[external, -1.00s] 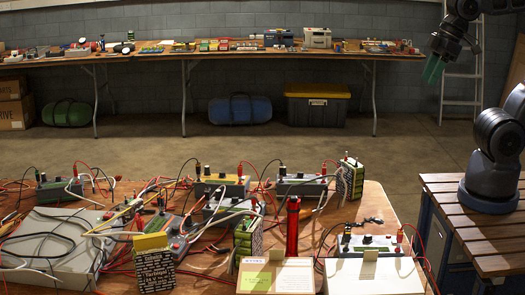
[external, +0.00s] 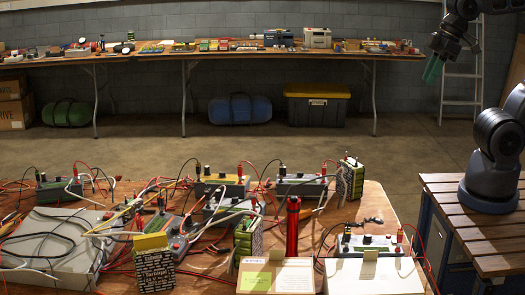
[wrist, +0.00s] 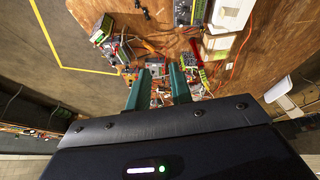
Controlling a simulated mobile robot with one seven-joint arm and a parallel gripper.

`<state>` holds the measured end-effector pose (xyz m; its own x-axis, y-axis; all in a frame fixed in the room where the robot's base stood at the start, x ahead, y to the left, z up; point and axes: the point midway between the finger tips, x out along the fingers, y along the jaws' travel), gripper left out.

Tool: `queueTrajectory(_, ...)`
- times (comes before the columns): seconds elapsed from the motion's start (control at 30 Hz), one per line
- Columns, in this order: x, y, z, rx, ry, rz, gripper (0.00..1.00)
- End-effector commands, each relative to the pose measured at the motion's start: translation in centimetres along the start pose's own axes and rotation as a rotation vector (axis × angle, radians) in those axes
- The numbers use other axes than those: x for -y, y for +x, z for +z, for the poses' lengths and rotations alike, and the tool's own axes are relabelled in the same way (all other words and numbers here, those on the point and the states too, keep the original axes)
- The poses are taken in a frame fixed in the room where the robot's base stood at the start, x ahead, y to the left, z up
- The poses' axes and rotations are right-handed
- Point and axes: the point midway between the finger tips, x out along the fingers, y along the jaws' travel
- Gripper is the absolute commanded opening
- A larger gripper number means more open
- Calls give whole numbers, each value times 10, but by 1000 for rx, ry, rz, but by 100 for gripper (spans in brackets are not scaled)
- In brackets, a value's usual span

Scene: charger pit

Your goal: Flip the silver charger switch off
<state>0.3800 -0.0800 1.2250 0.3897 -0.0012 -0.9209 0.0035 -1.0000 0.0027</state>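Several chargers with knobs and leads stand on the wooden table. A silver-grey charger (external: 368,244) sits at its front right, behind a white box. Another grey one (external: 302,186) stands at the back. I cannot tell for certain which is the silver charger of the task, and the switch positions are too small to read. My gripper (external: 433,70) is high at the upper right of the external view, well away from the chargers. In the wrist view its teal fingers (wrist: 160,74) are apart with nothing held.
Red, black and white cables tangle across the table (external: 385,205). A red cylinder (external: 292,228), battery packs (external: 155,268) and a cardboard box (external: 275,276) stand among them. A slatted wooden bench (external: 450,205) is at the right. Floor and air below my gripper are clear.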

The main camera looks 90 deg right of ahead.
Motion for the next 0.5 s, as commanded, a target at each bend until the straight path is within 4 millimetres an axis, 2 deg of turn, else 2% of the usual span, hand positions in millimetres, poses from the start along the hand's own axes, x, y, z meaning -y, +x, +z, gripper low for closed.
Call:
queueTrajectory(0.03,0,0,-2,2,-5,1,12)
queueTrajectory(0.1,-1,1,-7,7,-18,3,0)
queueTrajectory(0.27,-2,6,-29,28,-82,10,0)
queueTrajectory(0.5,-7,20,-72,69,-216,18,0)
